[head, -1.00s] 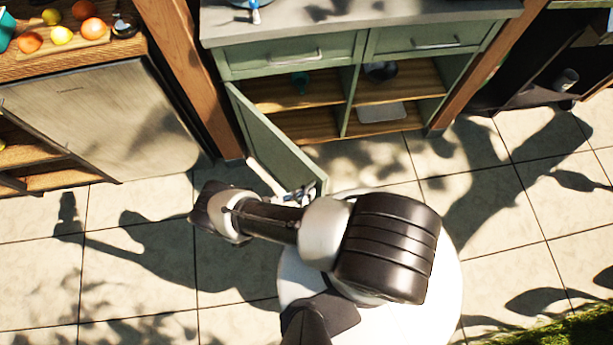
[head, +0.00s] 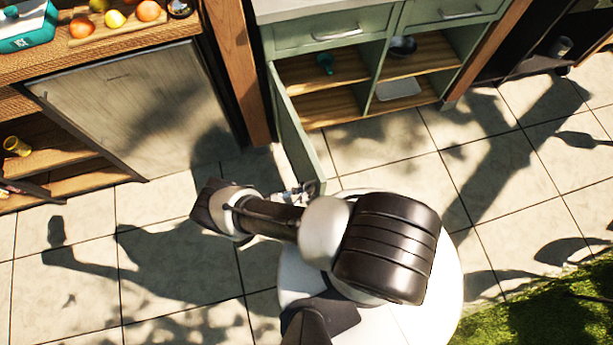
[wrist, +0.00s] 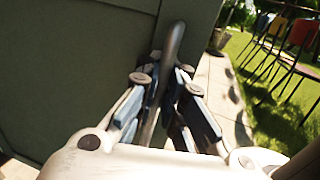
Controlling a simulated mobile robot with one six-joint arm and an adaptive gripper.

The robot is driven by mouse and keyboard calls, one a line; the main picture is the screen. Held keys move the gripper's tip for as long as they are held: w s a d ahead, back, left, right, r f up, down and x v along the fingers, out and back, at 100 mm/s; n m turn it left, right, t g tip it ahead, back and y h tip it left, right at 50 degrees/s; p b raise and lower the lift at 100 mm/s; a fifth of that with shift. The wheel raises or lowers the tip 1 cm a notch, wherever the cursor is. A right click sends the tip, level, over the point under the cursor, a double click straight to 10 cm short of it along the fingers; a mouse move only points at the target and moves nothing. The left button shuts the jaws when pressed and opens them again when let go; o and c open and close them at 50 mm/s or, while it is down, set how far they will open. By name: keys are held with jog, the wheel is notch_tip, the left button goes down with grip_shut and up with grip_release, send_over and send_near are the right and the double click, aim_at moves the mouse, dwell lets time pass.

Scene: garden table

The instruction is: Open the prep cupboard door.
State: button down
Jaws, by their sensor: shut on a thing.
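The green prep cupboard (head: 330,32) stands at the upper middle of the head view. Its door (head: 292,132) is swung well out from the left side of the cupboard, so the wooden shelves inside show. In the wrist view the door (wrist: 60,70) fills the left side, with a grey metal bar handle (wrist: 174,42) on it. My gripper (wrist: 166,88) is shut on this handle, with its fingers on either side of the bar. In the head view my gripper (head: 300,192) is at the door's free edge, partly hidden by my arm.
A teal cup (head: 325,63), a dark bowl (head: 403,46) and a pale tray (head: 398,89) are inside the cupboard. A wooden post (head: 238,65) stands left of it. Paved floor (head: 400,140) lies clear in front. Grass (head: 540,315) is at lower right.

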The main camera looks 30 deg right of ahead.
aim_at(316, 173)
jog(key=shift+s, duration=0.15)
jog(key=c, duration=2)
grip_release()
jog(key=o, duration=0.3)
jog(key=shift+a, duration=0.1)
notch_tip(316, 173, up, 10)
jog(key=shift+r, duration=0.1)
